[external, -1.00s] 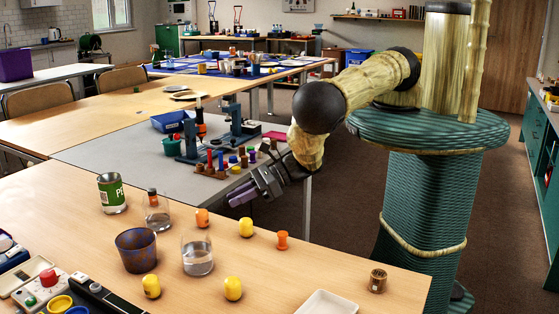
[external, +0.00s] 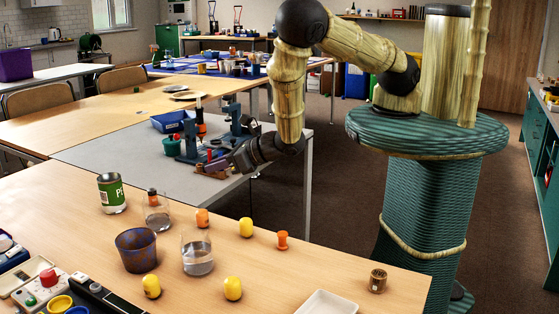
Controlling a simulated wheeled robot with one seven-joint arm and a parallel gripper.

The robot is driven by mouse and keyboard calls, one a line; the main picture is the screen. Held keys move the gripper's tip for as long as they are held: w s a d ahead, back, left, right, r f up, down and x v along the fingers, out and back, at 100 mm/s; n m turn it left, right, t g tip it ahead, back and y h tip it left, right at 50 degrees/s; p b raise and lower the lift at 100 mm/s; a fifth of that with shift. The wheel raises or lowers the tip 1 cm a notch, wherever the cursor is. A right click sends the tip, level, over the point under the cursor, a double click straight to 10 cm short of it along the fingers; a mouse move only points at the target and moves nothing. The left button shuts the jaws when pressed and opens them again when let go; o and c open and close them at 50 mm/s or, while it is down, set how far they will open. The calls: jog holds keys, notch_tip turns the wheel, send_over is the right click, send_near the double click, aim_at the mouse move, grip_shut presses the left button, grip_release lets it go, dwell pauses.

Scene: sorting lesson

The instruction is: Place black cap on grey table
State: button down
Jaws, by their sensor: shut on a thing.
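The grey table (external: 105,158) stands behind the front wooden table. My gripper (external: 216,165) is over its right part, low at the wooden peg board (external: 212,174). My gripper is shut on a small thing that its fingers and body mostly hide. I cannot make out its colour or shape, and I cannot pick out the black cap for sure. The gripper's dark body covers most of the coloured pegs.
On the grey table are a blue bin (external: 172,121), a green pot (external: 172,146) and blue-grey apparatus (external: 190,142). The table's front left is bare. The front wooden table (external: 75,205) holds a can, glasses and several small coloured pieces.

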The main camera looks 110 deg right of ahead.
jog(key=s+d+r+m+g+h+b, duration=0.2)
jog(key=s+d+r+m+g+h, duration=0.2)
jog(key=d+m+g+h, duration=0.4)
jog(key=s+a+f+m+g+y+b, duration=0.15)
jog(key=s+a+m+g+y, duration=0.25)
jog(key=a+m+g, duration=0.4)
jog(key=s+a+f+m+g+y+b, duration=0.1)
jog(key=s+a+f+m+g+y, duration=0.25)
jog(key=a+m+g, duration=0.45)
jog(key=w+a+m+g+y+b, duration=0.1)
jog(key=a+m+y+b, duration=0.1)
jog(key=a+m+y, duration=0.55)
jog(key=w+a+r+m+t+y+b, duration=0.2)
jog(key=w+a+m+t+y+b, duration=0.25)
jog(key=w+a+m+y, duration=0.8)
jog(key=w+d+m+t+b, duration=0.3)
jog(key=w+t, duration=0.4)
jog(key=w, duration=0.6)
jog(key=w+d+f+m+t+h+b, duration=0.2)
jog(key=w+d+m+t+b, duration=0.4)
jog(key=w+d, duration=0.8)
jog(key=w+m+t+h, duration=0.1)
jog(key=w+m+t, duration=0.2)
jog(key=w+t, duration=0.1)
jog(key=shift+w+d+f+m+b, duration=0.25)
jog(key=shift+d+m+b, duration=0.05)
jog(key=shift+d+b, duration=0.1)
